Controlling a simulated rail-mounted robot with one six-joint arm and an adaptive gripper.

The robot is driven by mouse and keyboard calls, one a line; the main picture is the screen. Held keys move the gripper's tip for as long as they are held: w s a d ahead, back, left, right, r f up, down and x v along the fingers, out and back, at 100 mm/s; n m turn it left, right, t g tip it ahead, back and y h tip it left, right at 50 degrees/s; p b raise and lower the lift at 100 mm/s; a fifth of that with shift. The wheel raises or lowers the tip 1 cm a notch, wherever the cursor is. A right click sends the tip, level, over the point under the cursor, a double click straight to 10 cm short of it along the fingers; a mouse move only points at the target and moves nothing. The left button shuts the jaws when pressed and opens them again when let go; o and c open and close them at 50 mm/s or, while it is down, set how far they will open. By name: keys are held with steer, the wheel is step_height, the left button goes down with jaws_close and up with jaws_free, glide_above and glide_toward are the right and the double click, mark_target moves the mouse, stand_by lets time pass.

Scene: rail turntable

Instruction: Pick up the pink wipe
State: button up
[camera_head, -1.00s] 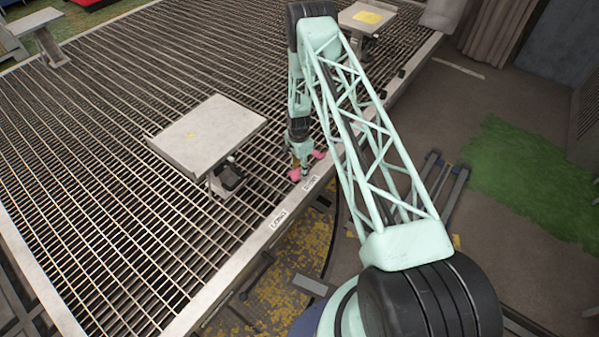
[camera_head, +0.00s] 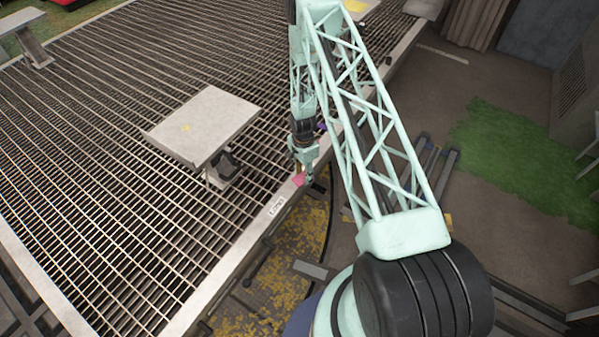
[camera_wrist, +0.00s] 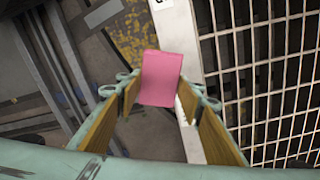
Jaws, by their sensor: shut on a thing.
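The pink wipe (camera_wrist: 161,78) is a flat pink rectangle between the fingertips of my gripper (camera_wrist: 158,92) in the wrist view. The gripper is shut on it, with a tan-lined finger on each side. The wipe stands out past the fingertips, over the pale edge beam of the grating. In the head view the pink wipe (camera_head: 299,180) shows small at the lower end of my gripper (camera_head: 302,172), by the grating's edge. I cannot tell its exact height above the beam.
A slatted metal grating (camera_head: 110,150) fills the left, bordered by a pale beam (camera_head: 245,238) with a label (camera_head: 277,206). A small raised table (camera_head: 215,120) stands left of the gripper. Yellow-speckled floor (camera_head: 290,235) lies below the edge.

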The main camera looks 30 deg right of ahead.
steer(key=shift+s+f+b, duration=0.1)
steer(key=shift+s+b, duration=0.45)
steer(key=shift+b, duration=0.45)
steer(key=shift+s+a+b, duration=0.1)
steer(key=shift+s+b, duration=0.3)
steer(key=shift+b, duration=0.15)
steer(key=shift+s, duration=0.1)
